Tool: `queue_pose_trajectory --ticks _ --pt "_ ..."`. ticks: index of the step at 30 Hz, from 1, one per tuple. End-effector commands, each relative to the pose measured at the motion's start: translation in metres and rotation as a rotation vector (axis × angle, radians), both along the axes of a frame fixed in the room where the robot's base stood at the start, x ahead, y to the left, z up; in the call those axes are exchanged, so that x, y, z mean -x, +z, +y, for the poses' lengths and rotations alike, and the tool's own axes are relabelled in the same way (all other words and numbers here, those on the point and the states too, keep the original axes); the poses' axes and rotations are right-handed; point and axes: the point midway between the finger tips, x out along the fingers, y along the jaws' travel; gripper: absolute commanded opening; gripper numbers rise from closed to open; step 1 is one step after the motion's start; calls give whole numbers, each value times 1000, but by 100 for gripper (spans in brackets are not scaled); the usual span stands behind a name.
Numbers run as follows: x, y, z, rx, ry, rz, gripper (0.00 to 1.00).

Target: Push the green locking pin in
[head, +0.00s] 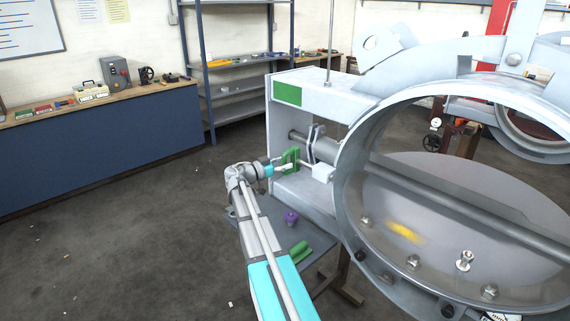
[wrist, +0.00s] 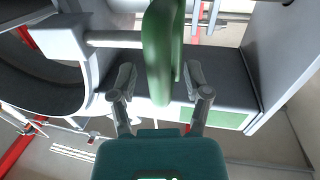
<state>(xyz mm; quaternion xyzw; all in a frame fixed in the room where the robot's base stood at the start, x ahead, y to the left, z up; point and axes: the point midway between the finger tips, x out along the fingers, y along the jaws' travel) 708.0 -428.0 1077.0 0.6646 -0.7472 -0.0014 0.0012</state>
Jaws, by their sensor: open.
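The green locking pin (head: 291,158) has an upright green loop handle. Its grey rod runs right to a pale block beside the large damper ring (head: 352,200). In the wrist view, the green handle (wrist: 163,50) is upright in the centre, with a rod (wrist: 115,39) running left from it into a pale bracket (wrist: 62,38). My gripper (head: 284,168) is at the handle's left side in the head view. In the wrist view, my gripper (wrist: 159,80) is open, one finger on each side of the handle's lower end, with gaps visible. Any contact cannot be told.
A grey tray (head: 262,232) below my arm carries a purple knob (head: 291,216) and a green part (head: 300,252). The pale housing (head: 315,92) frames the pin above and below. A blue workbench (head: 100,140) and shelf (head: 235,75) stand behind.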

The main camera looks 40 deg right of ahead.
Motion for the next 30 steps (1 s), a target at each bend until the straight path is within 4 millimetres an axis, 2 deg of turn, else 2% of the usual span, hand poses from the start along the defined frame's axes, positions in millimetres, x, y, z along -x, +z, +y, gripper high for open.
queue_pose_trajectory --ticks 11,21,30 --pt "0 0 -3 0 0 0 62" --pt "0 0 -3 0 0 0 0" --pt "3 0 -3 0 0 0 0"
